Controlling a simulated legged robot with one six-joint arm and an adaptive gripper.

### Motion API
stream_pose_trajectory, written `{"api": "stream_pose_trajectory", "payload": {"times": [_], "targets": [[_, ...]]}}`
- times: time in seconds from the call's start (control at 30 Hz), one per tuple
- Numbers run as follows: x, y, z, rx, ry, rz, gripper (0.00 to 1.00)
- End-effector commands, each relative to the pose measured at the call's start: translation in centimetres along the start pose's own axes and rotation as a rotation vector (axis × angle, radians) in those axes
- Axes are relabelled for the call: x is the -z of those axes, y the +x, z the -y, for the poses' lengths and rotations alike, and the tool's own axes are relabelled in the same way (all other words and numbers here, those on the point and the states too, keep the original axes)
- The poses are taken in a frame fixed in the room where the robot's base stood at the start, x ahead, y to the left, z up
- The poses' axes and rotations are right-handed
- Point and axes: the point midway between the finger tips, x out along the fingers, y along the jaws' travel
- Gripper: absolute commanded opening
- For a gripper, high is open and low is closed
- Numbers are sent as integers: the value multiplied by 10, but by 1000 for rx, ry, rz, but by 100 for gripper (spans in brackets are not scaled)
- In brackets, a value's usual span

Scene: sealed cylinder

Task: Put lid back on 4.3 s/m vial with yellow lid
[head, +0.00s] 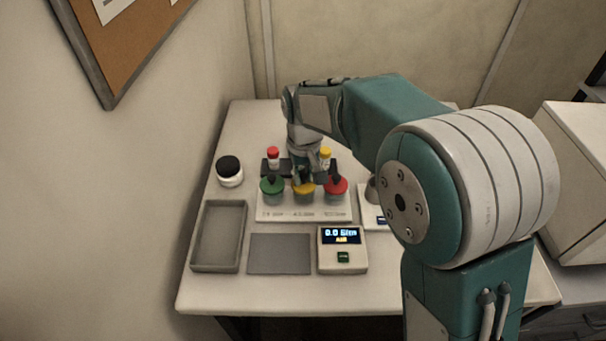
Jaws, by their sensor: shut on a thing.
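A white rack (262,216) on the table holds three lidded vials in a row. The middle vial (304,199) has a yellow lid (304,188) on or just over its mouth; I cannot tell whether the lid is fully seated. The label below it seems to read 4.3 S/m, though the print is small. My gripper (303,179) points down from behind and is shut on the yellow lid. The fingers and wrist hide part of the lid and the rack behind it.
A green-lidded vial (271,189) stands left and a red-lidded vial (335,189) right, both close to my gripper. Behind are small red-capped (273,157) and yellow-capped (325,158) bottles. A meter (342,258), grey mat (280,254), tray (241,236) and black-lidded jar (229,171) surround the rack.

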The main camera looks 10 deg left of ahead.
Motion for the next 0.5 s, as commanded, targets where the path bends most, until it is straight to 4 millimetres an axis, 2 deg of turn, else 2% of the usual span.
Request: {"api": "stream_pose_trajectory", "payload": {"times": [0.27,0.3,0.37,0.4,0.5], "targets": [[0,0,0,0,0,0,3],[0,0,0,0,0,0,32],[0,0,0,0,0,0,59],[0,0,0,0,0,0,68],[0,0,0,0,0,0,68]]}}
